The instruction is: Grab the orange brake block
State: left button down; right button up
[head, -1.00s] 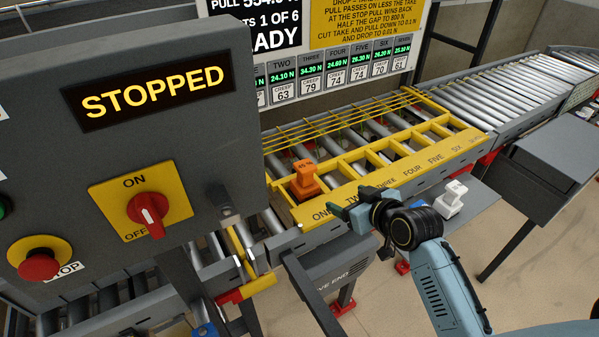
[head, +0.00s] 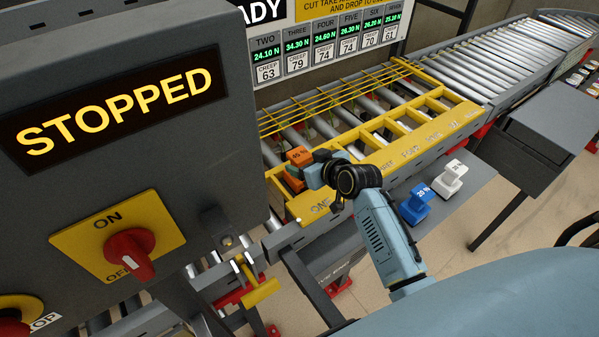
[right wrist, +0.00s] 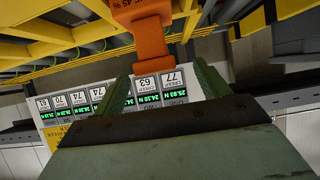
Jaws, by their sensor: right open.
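The orange brake block (head: 299,156) stands in the first slot of the yellow frame (head: 405,147), at its left end near the "ONE" label. Its top carries a printed percentage. My right gripper (head: 300,172) is at the block from the right, and its fingers partly hide the block's middle. In the right wrist view the block (right wrist: 148,30) is at the top centre. The open green fingers of the right gripper (right wrist: 160,80) point towards it, one on each side of its near end. No grip on it shows. My left gripper is not in view.
A blue block (head: 415,205) and a white block (head: 449,180) stand on a grey shelf right of my right arm. The control box (head: 130,140) reading "STOPPED" fills the left. Yellow bars (head: 340,95) run over the rollers behind the orange block.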

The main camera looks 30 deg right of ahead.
aim_at(304, 158)
jog(key=shift+d+x, duration=0.15)
jog(key=shift+x, duration=1.15)
jog(key=shift+d+x, duration=0.15)
jog(key=shift+x, duration=1.15)
grip_shut()
jog(key=shift+w+r, duration=0.1)
jog(key=shift+r, duration=0.05)
